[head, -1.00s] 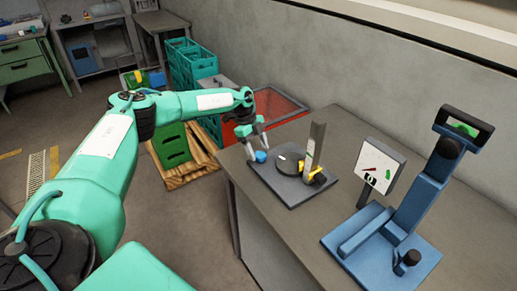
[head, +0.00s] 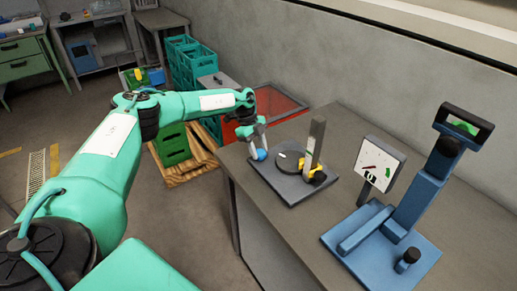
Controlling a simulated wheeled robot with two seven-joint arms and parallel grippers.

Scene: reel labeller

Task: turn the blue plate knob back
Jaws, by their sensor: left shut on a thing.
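The blue knob (head: 262,154) sits at the left corner of a dark grey plate (head: 292,192) on the table. My left gripper (head: 257,148) reaches down over it from the left, and its fingers are shut on the knob. A black round disc (head: 289,162) with a small white mark lies on the plate beside the knob. A grey upright post (head: 316,146) with yellow parts at its foot stands at the right of the disc. My right gripper is not in view.
Green crates (head: 173,147) stand on a pallet beyond the table's left edge. The wall runs behind the table.

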